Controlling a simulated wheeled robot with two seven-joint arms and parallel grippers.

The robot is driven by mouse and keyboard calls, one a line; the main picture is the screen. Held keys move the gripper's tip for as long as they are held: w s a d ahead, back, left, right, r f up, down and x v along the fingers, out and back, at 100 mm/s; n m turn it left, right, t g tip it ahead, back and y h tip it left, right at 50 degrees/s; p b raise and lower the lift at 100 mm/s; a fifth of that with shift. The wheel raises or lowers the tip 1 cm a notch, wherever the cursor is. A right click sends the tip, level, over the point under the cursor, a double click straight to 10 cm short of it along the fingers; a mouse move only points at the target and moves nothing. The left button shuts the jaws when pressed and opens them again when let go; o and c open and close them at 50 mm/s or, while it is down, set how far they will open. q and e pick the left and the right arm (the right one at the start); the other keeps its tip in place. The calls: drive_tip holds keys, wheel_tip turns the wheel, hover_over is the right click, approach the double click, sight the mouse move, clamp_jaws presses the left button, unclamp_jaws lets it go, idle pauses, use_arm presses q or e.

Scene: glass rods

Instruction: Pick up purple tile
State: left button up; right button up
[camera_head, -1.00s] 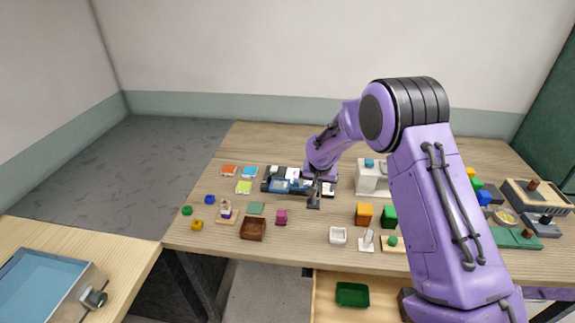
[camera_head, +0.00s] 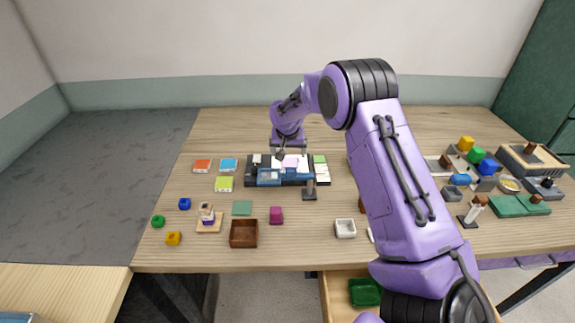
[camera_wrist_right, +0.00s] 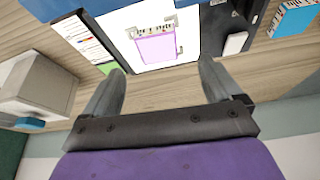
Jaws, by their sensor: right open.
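The purple tile (camera_wrist_right: 157,48) is a pale purple square lying flat on a white panel in the right wrist view, with small grey clips or posts around it. In the head view it shows as a small pinkish patch (camera_head: 290,161) on the blue and black device (camera_head: 262,179). My right gripper (camera_wrist_right: 162,68) is open and empty, its two fingers spread in front of the tile's near side, apart from it. In the head view the right gripper (camera_head: 283,156) is above the rear of the device, its fingertips small and partly hard to make out. My left gripper is not in view.
Red (camera_head: 202,166), blue (camera_head: 229,165) and lime (camera_head: 224,184) tiles lie left of the device. A brown tray (camera_head: 244,233) is in front. The table behind the device is clear.

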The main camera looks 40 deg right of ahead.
sight(290, 163)
drive_tip(key=shift+w+d+f, duration=0.25)
drive_tip(key=shift+d+f, duration=0.05)
drive_tip(key=shift+f, duration=0.25)
drive_tip(key=shift+d+f+p, duration=0.15)
drive_tip(key=shift+f+p, duration=0.15)
drive_tip(key=shift+f, duration=0.05)
drive_tip(key=p+x, duration=0.1)
drive_tip(key=x, duration=0.3)
drive_tip(key=shift+s+f+p, duration=0.1)
drive_tip(key=shift+f+p, duration=0.25)
drive_tip(key=shift+f, duration=0.1)
drive_tip(key=shift+r, duration=0.1)
drive_tip(key=c, duration=1.2)
